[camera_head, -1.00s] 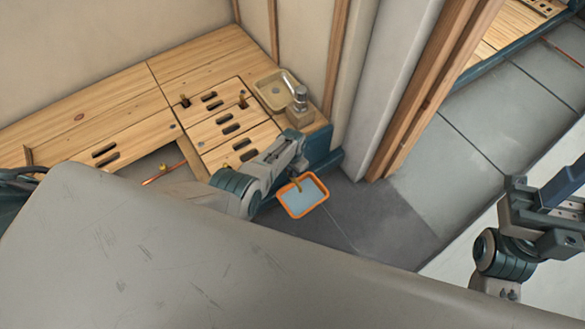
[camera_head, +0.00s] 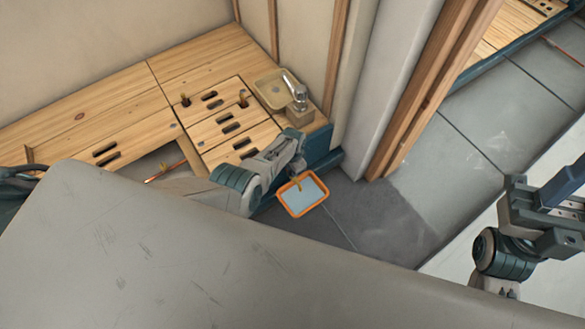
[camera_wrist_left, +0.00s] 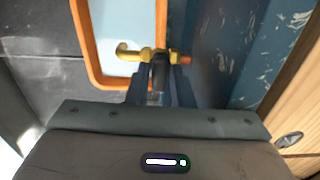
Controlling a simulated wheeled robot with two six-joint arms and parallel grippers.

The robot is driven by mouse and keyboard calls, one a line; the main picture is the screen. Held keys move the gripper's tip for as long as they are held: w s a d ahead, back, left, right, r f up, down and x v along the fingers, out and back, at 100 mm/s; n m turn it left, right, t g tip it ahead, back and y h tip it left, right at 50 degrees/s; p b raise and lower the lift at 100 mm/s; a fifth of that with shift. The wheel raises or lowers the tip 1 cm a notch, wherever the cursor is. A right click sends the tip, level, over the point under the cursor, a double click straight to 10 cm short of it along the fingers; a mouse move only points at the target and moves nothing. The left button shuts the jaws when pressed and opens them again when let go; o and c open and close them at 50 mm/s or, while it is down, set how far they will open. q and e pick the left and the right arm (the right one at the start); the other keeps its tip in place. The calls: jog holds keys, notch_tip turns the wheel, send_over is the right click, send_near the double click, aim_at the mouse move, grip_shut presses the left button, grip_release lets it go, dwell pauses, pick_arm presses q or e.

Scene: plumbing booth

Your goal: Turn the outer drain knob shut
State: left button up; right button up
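The outer drain has a brass tap (camera_wrist_left: 133,54) with a hooked spout pointing left, in the left wrist view. Its dark knob (camera_wrist_left: 160,72) stands between the fingertips of my left gripper (camera_wrist_left: 160,80). The fingers appear to press on both sides of the knob with no clear gap. In the head view my left gripper is mostly hidden beneath my forearm, and a small brass piece (camera_head: 299,184) shows above the orange-rimmed tray. My right arm shows at the right edge of the head view, but its fingertips are not visible.
The orange-rimmed tray (camera_head: 289,208) lies on the dark floor below the tap. A blue wall (camera_wrist_left: 222,60) is close on the right of the tap. A wooden deck (camera_head: 195,48) carries a small basin (camera_head: 268,90) and faucet (camera_head: 299,92). A wooden post (camera_head: 430,85) stands to the right.

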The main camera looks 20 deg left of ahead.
pick_arm(q)
jog(key=shift+o, duration=1.3)
